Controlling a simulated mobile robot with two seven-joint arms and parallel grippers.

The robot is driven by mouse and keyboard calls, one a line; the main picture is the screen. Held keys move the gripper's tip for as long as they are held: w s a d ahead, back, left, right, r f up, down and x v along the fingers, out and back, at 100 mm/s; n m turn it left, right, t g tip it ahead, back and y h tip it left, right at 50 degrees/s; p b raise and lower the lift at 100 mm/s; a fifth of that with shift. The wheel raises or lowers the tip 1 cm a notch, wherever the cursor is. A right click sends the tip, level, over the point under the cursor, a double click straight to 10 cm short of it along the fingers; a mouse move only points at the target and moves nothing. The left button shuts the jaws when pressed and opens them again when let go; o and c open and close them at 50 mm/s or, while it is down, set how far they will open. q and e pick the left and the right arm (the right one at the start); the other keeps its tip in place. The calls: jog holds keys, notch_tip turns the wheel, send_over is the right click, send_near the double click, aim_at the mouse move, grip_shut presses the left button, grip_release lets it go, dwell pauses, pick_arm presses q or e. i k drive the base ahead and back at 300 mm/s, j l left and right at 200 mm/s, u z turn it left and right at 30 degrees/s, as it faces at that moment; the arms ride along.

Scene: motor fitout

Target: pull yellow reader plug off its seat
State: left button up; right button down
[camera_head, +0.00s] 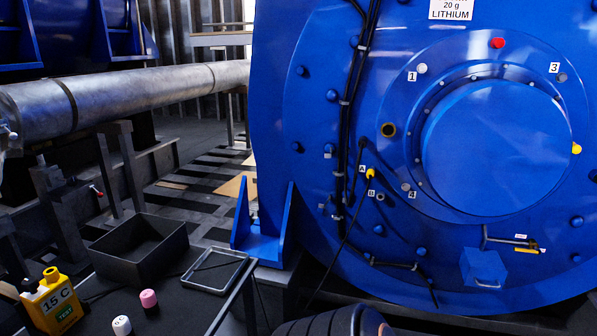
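The yellow plug (370,173) sits on the blue motor face (340,240), between the labels A and B. A thin black cable runs from it down and to the left. The yellow reader box (52,303), marked 15 C and TEST, stands on the dark bench at the lower left. Neither of my grippers shows in this view. No gripper is seen touching the plug.
An open dark box (138,250) and a shallow tray (215,270) are on the bench. A pink-topped cap (149,299) and a white cap (122,326) are nearby. Black cables (349,110) run down the motor face. A small blue box (483,268) projects at lower right.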

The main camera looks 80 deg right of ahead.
aim_at(371, 173)
jog(key=k+z, duration=0.2)
jog(key=z, duration=0.2)
jog(key=k+z, duration=0.15)
jog(key=z, duration=1.8)
jog(key=j+z, duration=0.25)
jog(key=z, duration=0.2)
jog(key=k+j+z, duration=0.15)
jog(key=z, duration=0.25)
jog(key=i+j, duration=0.1)
jog(key=j, duration=0.2)
jog(key=i+j, duration=0.1)
jog(key=j, duration=0.25)
